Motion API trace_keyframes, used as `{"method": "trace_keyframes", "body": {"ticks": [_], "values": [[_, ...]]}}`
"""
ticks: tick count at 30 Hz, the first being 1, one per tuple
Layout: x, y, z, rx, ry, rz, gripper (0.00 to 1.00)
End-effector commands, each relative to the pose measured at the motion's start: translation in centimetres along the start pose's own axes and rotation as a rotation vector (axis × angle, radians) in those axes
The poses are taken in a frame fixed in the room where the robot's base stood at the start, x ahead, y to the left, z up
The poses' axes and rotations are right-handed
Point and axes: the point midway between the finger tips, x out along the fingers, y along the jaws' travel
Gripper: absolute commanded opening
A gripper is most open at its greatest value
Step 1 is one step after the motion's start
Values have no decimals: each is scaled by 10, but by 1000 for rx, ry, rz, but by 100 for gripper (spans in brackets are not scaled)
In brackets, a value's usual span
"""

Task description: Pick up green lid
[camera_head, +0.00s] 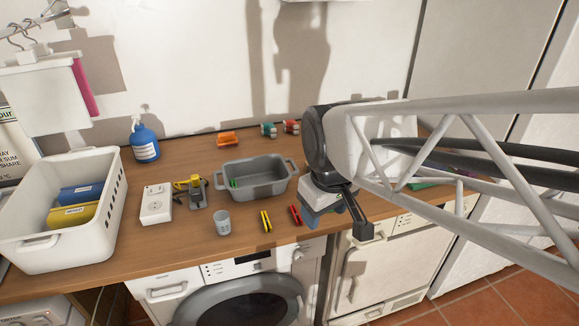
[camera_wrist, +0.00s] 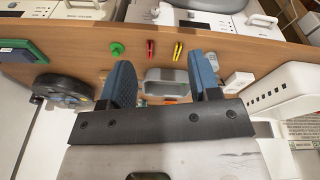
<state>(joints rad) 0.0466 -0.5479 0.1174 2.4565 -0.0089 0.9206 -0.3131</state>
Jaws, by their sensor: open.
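The green lid (camera_wrist: 116,49) is a small round green piece with a raised knob, lying on the wooden counter in the wrist view. It is left of the red clothespin there and just outside the left finger. In the head view my gripper and arm appear to hide it. My gripper (camera_wrist: 160,62) is open, with blue finger pads spread apart and nothing held between them. In the head view my gripper (camera_head: 318,214) hangs over the counter, right of the grey tub.
The grey tub (camera_head: 254,182) stands left of my gripper. Red (camera_head: 295,215) and yellow (camera_head: 266,221) clothespins lie near the counter's front edge. A grey cup (camera_head: 222,223), white socket box (camera_head: 156,204) and white basket (camera_head: 112,205) stand further left. A green block (camera_wrist: 22,52) and black round object (camera_wrist: 62,88) lie at wrist-view left.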

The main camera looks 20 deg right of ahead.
Motion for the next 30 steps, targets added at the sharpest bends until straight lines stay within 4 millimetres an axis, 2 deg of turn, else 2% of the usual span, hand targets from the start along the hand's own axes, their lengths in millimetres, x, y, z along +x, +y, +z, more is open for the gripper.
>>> {"method": "trace_keyframes", "body": {"ticks": [6, 17, 30], "values": [[20, 27, -38, -263, -35, -12, 57], [65, 77, -91, -713, -79, -55, 57], [140, 143, -142, -1257, -101, -141, 57]]}}
